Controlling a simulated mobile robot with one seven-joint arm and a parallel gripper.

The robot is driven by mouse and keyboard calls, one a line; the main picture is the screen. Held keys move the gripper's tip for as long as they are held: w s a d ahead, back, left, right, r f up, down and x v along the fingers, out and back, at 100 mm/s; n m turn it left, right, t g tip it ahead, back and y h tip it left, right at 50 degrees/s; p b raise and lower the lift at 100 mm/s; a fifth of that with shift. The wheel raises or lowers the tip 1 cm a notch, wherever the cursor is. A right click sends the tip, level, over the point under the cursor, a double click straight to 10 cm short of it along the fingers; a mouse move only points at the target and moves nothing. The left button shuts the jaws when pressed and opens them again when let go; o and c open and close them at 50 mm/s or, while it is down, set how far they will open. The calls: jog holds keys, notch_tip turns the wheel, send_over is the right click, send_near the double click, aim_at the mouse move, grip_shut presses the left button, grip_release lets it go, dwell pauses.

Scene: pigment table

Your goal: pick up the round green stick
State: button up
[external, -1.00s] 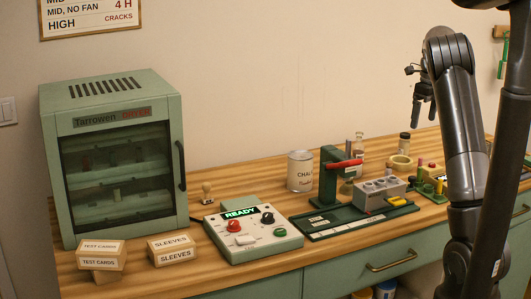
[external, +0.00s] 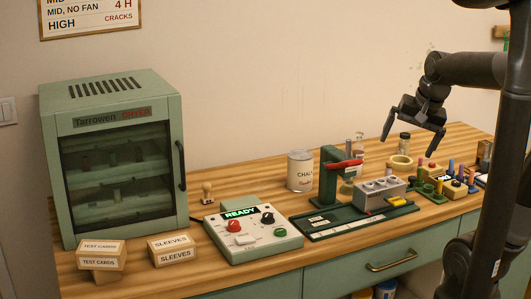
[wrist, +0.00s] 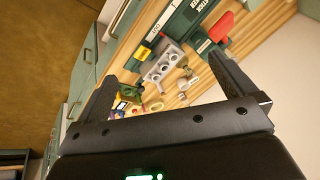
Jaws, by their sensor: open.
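Small coloured sticks and pieces stand in the cluster at the right part of the bench, around a low green holder (external: 432,190). Green, red and blue pieces show there, but they are too small for me to tell which is the round green stick. My gripper (external: 408,148) is open and empty, in the air above the bench, over the area of the grey block and the wooden bowl. In the wrist view its two fingers (wrist: 165,78) are spread wide, with the grey holed block (wrist: 162,62) and small coloured pieces seen between them, farther off.
A green press (external: 329,178) with a red handle stands left of the grey block. A control box (external: 254,238) and dryer (external: 62,105) are at left. Bare wood shows behind the control box.

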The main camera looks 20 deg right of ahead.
jog(key=s+a+f+n, duration=0.1)
jog(key=s+n, duration=0.1)
jog(key=s+a+f+n, duration=0.1)
jog(key=s+n, duration=0.1)
jog(key=s+a+f+n+t, duration=0.1)
jog(key=s+a+n, duration=0.1)
jog(key=n, duration=0.1)
jog(key=shift+s+f+h, duration=0.15)
jog(key=shift+s+h, duration=0.2)
jog(key=shift+h, duration=0.05)
jog(key=c, duration=1.3)
